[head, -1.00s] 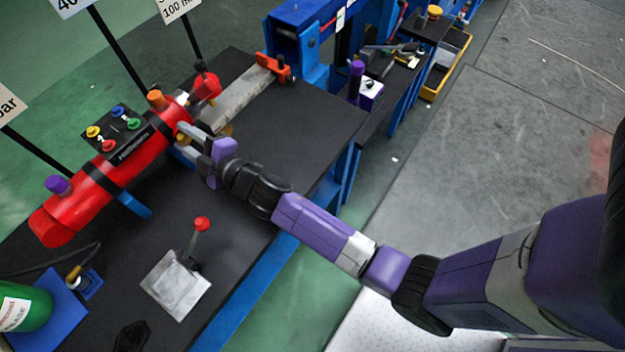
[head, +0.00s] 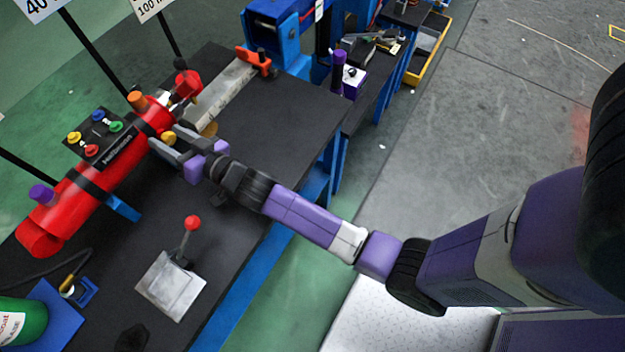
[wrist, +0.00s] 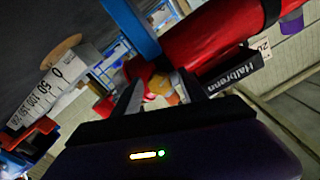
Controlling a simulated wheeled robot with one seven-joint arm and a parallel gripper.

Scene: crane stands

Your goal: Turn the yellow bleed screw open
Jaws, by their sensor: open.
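The yellow bleed screw (head: 168,137) sticks out of the side of the red cylinder (head: 92,197) facing my arm, near its far end. In the wrist view the screw (wrist: 166,88) shows between my two fingers, with the red cylinder body (wrist: 195,45) behind it. My gripper (head: 172,142) is open, with one finger on each side of the screw. It also shows open in the wrist view (wrist: 160,90). I cannot tell whether either finger touches the screw.
An orange knob (head: 137,100) and a button box (head: 95,133) sit beside the cylinder. A scale bar (head: 222,92) lies beyond it. A red-knobbed lever (head: 192,223) stands on a metal plate at the near side. The dark tabletop right of the gripper is clear.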

